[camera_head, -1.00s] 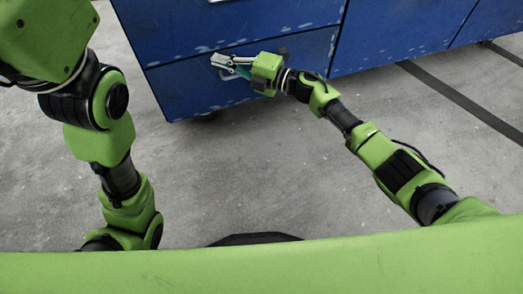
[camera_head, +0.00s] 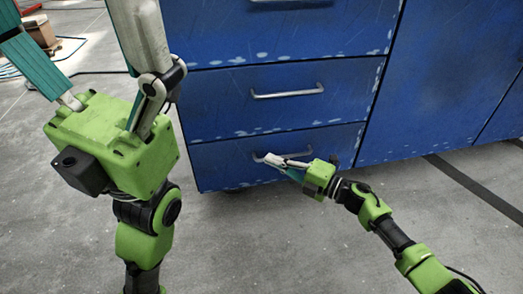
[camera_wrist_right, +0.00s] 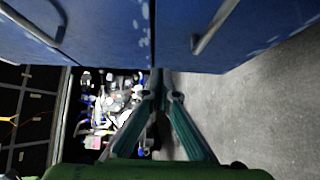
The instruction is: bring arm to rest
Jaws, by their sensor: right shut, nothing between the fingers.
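My right gripper (camera_head: 266,157) is shut and empty, with its fingertips at the handle (camera_head: 258,159) of the bottom drawer of the blue cabinet (camera_head: 215,105). I cannot tell whether the fingers touch that handle. In the right wrist view the two fingers (camera_wrist_right: 160,92) meet at their tips below the blue fronts. My left gripper (camera_head: 82,45) is raised at the upper left of the head view, pointing up. Its fingers are spread wide, nothing shows between them, and the ends run out of the picture.
A middle drawer handle (camera_head: 287,91) is above the right gripper. Bare grey floor (camera_head: 260,240) lies in front of the cabinet. A brown box (camera_head: 40,30) stands far left. The right wrist view shows a cluttered patch of small items (camera_wrist_right: 105,110), hard to make out.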

